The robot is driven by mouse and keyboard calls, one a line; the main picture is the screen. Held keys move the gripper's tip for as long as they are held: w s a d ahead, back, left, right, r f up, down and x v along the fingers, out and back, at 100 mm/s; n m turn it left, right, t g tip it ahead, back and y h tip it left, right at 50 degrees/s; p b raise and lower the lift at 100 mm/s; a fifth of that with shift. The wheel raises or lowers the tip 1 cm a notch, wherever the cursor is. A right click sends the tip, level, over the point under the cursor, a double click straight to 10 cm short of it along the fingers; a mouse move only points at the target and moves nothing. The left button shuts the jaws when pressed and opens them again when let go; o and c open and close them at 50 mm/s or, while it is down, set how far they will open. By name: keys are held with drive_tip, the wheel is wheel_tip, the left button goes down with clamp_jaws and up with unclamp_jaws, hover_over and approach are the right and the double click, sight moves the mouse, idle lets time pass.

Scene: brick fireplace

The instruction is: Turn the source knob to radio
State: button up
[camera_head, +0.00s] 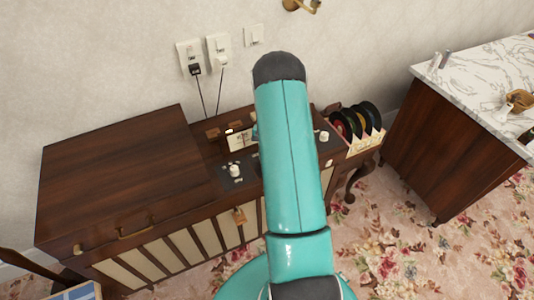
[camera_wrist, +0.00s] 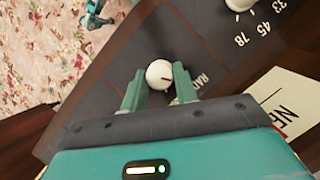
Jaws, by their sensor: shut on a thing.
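The source knob (camera_wrist: 159,74) is a round white knob on the dark panel (camera_wrist: 206,40) in the wrist view. A short dark red mark shows on its top, toward its right side. Lettering beginning "RAD" stands on the panel just right of the knob, partly hidden by a finger. My gripper (camera_wrist: 159,88) has its two teal fingers on either side of the knob and is shut on it. In the head view my arm hides the gripper and the gripped knob. The wooden record console (camera_head: 130,165) stands against the wall there.
Another white knob (camera_wrist: 240,4) sits by the numbers 33, 45 and 78. A printed card (camera_wrist: 280,100) is close to my gripper's right. In the head view, records (camera_head: 358,120) stand at the console's right end. A marble-topped cabinet (camera_head: 485,75) is farther right, with flowered carpet between.

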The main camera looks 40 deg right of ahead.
drive_tip(key=o, duration=1)
drive_tip(key=v, duration=1.4)
drive_tip(key=shift+s+a, duration=0.1)
drive_tip(key=shift+a, duration=0.05)
